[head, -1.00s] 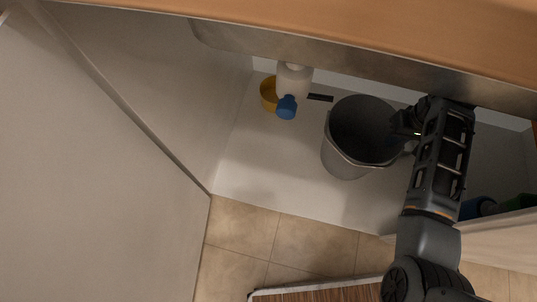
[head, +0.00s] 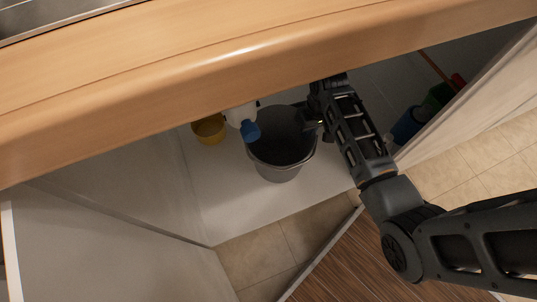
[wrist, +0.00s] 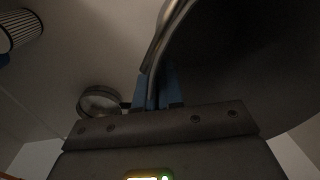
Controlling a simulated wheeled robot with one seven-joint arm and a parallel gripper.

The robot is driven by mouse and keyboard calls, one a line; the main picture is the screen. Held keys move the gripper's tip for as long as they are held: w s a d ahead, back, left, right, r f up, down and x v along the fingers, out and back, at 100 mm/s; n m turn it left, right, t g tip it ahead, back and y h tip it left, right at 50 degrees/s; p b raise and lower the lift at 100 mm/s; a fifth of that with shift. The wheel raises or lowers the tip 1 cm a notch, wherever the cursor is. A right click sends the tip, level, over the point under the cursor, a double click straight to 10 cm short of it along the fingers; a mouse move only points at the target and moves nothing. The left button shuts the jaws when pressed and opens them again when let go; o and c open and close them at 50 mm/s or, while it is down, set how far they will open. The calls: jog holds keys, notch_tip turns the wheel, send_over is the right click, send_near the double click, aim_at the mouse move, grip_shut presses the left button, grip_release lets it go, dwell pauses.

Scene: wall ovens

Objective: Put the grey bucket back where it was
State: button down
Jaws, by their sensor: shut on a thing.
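The grey bucket (head: 279,174) is upright inside the low cabinet under the counter, its opening facing up. My gripper (head: 314,124) is shut on its rim at the right side in the head view. In the wrist view my blue fingertips (wrist: 159,92) pinch the edge of the dark bucket wall (wrist: 235,60). A bottle with a blue cap (head: 250,132) is at the bucket's upper left; its cap overlaps the rim in the picture. I cannot tell if they touch, or if the bucket rests on the cabinet floor.
A yellow pot (head: 208,129) stands left of the bottle. Blue (head: 405,126) and green (head: 438,96) containers are at the cabinet's right. The wooden counter edge (head: 230,60) overhangs the opening. An open door panel (head: 110,245) is at left. White cabinet floor (head: 235,205) is free in front.

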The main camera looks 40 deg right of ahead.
jog(key=w+a+f+b, duration=0.1)
jog(key=a+f, duration=0.1)
jog(key=a, duration=0.1)
jog(key=w+a+f+b, duration=0.1)
jog(key=a+f, duration=0.1)
jog(key=a, duration=0.1)
jog(key=w+a+f+b, duration=0.1)
jog(key=w+a+f, duration=0.1)
jog(key=a, duration=0.1)
jog(key=shift+a+b, duration=0.1)
jog(key=shift+b, duration=0.3)
jog(key=shift+f+b, duration=1.1)
jog(key=shift+f, duration=1.1)
jog(key=c, duration=1.3)
grip_release()
jog(key=shift+s, duration=0.1)
jog(key=shift+o, duration=0.2)
notch_tip(320, 180, up, 12)
jog(key=p, duration=0.5)
jog(key=shift+s+d+r, duration=0.15)
jog(key=shift+s+d, duration=0.1)
jog(key=shift+d, duration=0.2)
